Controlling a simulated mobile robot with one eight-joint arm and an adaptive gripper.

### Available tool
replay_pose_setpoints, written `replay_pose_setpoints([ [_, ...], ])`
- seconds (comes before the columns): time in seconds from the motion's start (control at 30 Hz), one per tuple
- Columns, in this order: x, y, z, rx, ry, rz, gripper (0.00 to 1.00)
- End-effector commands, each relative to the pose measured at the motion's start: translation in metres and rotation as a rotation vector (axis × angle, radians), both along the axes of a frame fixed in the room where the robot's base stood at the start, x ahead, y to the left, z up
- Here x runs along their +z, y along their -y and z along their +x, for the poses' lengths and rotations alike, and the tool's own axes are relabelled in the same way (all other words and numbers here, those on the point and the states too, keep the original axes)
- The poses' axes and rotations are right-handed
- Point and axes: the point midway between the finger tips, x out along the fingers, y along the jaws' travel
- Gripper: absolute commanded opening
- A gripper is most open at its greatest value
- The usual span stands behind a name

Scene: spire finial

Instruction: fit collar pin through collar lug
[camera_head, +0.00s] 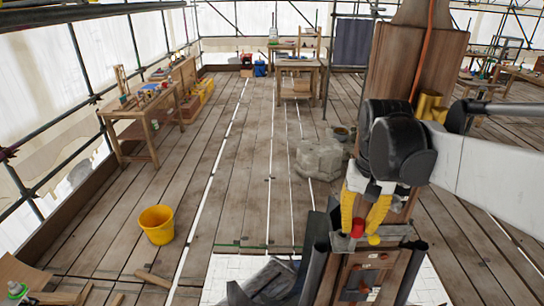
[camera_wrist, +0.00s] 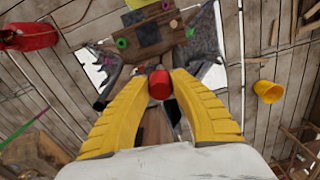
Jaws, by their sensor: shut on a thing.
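My gripper (camera_head: 359,232) points down beside the wooden spire, its two yellow fingers closed on a red cylindrical piece (camera_head: 357,225), which I take to be the collar pin's head. In the wrist view the red piece (camera_wrist: 159,86) sits between the fingertips (camera_wrist: 161,80); any shank below it is hidden. Under the gripper stands a wooden, grey-sided assembly (camera_head: 370,270). In the wrist view a wooden block (camera_wrist: 150,38) with a green ring (camera_wrist: 121,43) and small coloured fittings lies beyond the fingertips. I cannot tell which part is the collar lug, or whether the pin touches it.
The tall wooden spire post (camera_head: 415,60) rises close behind my arm. A yellow bucket (camera_head: 157,224) stands on the plank floor, left. A cluttered workbench (camera_head: 150,115) is farther left, and grey stone lumps (camera_head: 318,158) lie mid-floor. Open planks lie between.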

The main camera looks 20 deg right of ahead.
Motion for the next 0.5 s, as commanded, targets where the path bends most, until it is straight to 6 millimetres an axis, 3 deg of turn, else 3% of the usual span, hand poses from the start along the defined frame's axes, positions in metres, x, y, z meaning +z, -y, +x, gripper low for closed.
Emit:
replay_pose_setpoints([
  [0.1,0.002,0.009,0.031,0.000,0.000,0.000,0.00],
  [0.3,0.001,0.020,0.070,0.000,0.000,0.000,0.00],
  [0.5,-0.025,0.020,0.071,0.000,0.000,0.000,0.00],
])
